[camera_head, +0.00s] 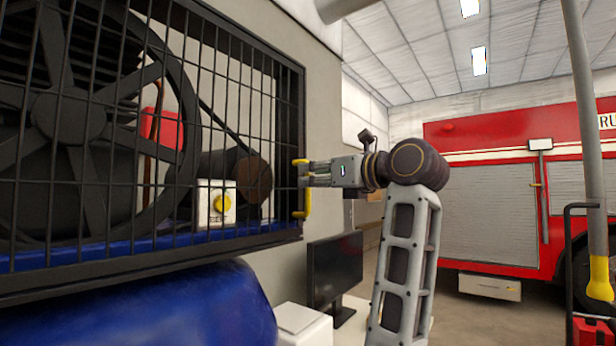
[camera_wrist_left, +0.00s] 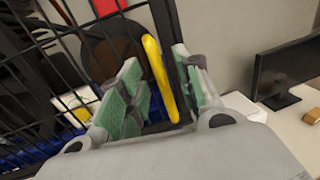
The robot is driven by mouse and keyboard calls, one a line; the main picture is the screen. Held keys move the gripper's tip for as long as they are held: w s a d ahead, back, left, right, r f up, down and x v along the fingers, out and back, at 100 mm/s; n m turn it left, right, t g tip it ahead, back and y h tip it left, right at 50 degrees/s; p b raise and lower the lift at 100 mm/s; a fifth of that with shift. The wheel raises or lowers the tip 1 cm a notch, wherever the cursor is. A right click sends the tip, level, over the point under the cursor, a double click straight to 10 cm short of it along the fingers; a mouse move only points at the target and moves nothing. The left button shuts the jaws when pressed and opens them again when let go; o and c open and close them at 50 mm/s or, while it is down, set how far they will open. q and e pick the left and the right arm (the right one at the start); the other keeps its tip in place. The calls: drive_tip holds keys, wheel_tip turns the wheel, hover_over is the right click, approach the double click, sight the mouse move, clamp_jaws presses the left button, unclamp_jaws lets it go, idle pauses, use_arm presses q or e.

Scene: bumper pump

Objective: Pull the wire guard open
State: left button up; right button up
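The wire guard (camera_head: 188,120) is a black grid in a dark frame, in front of a large wheel and other machinery. It looks closed flat over its opening. A yellow handle (camera_head: 307,203) stands upright on its right frame edge. My left gripper (camera_head: 305,174) is at the handle's upper part, coming from the right. In the left wrist view the yellow handle (camera_wrist_left: 160,80) runs between two green-padded fingers. The fingers are apart, with gaps visible beside the handle, so the gripper is open around it. The guard's bars (camera_wrist_left: 48,70) show behind. My right gripper is not in view.
A blue tank (camera_head: 150,310) lies below the guard. A monitor (camera_head: 335,268) and a white box (camera_head: 303,325) stand at the lower middle, near my left arm. A red truck (camera_head: 480,150) fills the right background. A grey pole (camera_head: 580,100) stands at the right.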

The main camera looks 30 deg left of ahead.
use_arm(q)
drive_tip(key=shift+x, duration=1.4)
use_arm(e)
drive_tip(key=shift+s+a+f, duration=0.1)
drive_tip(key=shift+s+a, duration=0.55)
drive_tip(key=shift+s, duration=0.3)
use_arm(q)
drive_tip(key=c, duration=0.6)
clamp_jaws()
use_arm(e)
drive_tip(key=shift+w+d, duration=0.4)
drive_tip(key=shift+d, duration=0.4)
